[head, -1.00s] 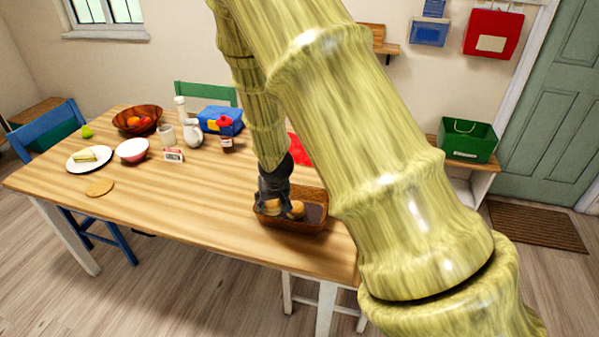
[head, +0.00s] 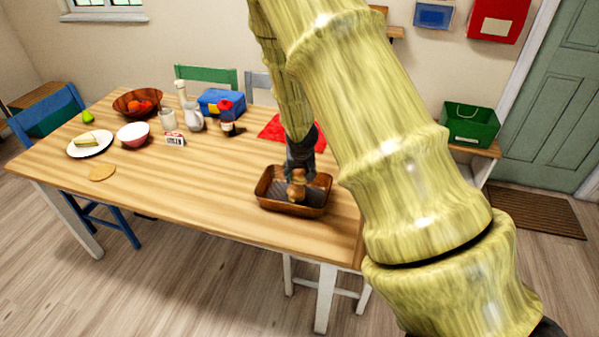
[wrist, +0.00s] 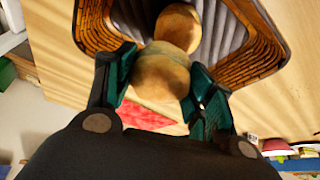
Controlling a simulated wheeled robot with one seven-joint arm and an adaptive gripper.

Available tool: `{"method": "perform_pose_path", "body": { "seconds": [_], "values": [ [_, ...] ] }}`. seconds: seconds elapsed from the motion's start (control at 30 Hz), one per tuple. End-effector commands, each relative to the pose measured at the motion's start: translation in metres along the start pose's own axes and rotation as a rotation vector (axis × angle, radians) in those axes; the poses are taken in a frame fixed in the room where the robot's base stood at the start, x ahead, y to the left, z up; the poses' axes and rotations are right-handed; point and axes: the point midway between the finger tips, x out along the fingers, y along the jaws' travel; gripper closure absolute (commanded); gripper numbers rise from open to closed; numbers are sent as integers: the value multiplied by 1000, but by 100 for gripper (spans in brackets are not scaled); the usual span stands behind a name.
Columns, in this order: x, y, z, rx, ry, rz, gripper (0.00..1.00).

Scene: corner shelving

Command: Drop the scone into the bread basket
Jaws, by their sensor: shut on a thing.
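My gripper (head: 299,168) is at the bread basket (head: 268,202), a brown woven tray with a grey lining near the table's front right. In the wrist view, my gripper (wrist: 160,82) is shut on the scone (wrist: 161,74), a round golden-brown piece between the green-padded fingers. A second round baked piece (wrist: 179,27) shows just beyond it, against the lining of the basket (wrist: 262,42). In the head view the two pieces overlap at the gripper. I cannot tell whether the held scone touches the other piece or the basket floor.
A red cloth (head: 274,129) lies behind the basket.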

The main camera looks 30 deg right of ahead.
Motion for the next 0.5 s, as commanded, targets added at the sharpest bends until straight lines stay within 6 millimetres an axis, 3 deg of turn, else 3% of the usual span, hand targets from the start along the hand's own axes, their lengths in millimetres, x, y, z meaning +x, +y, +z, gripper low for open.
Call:
{"method": "perform_pose_path", "body": {
  "seconds": [0.03,0.2,0.5],
  "values": [
    [10,0,4,-1,0,0,70],
    [22,0,9,-1,0,-1,70],
    [25,0,10,0,1,-1,70]
  ]
}}
